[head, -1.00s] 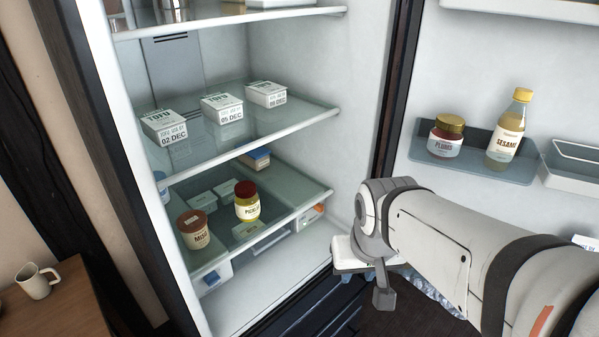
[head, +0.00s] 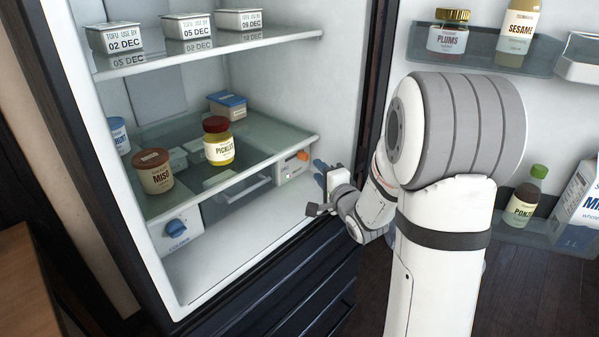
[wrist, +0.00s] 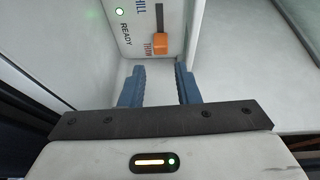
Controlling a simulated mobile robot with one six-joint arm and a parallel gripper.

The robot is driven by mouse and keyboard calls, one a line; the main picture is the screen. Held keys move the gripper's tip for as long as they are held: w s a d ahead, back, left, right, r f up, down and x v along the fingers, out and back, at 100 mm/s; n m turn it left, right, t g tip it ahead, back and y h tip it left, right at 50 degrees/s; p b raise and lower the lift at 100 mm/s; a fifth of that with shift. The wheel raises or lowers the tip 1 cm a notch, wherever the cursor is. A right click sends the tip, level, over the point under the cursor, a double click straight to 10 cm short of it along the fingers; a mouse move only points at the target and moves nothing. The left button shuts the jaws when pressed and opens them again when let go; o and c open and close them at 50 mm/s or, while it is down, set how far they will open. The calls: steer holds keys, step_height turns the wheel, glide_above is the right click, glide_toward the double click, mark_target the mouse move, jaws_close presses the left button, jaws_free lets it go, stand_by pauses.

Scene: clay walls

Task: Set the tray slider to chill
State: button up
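The tray slider has an orange knob (wrist: 160,43) on a white panel (wrist: 135,22) with a dark slot. The knob stands beside the word THAW; the cut-off word "HILL" is at the slot's other end. In the head view the panel (head: 290,172) is at the right front under the glass shelf, with the orange knob (head: 303,156) near its right end. My gripper (wrist: 159,68) is open and empty. Its blue fingers point at the panel, with the knob beyond the tips and between them sideways. The gripper (head: 319,168) also shows just right of the panel.
A green light (wrist: 119,12) is lit beside the word READY. A blue dial (head: 176,227) is on the left. A miso tub (head: 152,172) and a pickle jar (head: 218,142) stand on the shelf above. The open door (head: 530,120) is at right.

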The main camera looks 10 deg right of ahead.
mark_target(306, 159)
steer(key=shift+w+a+f, duration=0.15)
steer(key=shift+w+f, duration=0.05)
steer(key=shift+w, duration=0.25)
steer(key=b+x, duration=0.1)
steer(key=x, duration=0.6)
steer(key=shift+a+r, duration=0.1)
steer(key=shift+r, duration=0.05)
steer(key=shift+c, duration=0.2)
jaws_close()
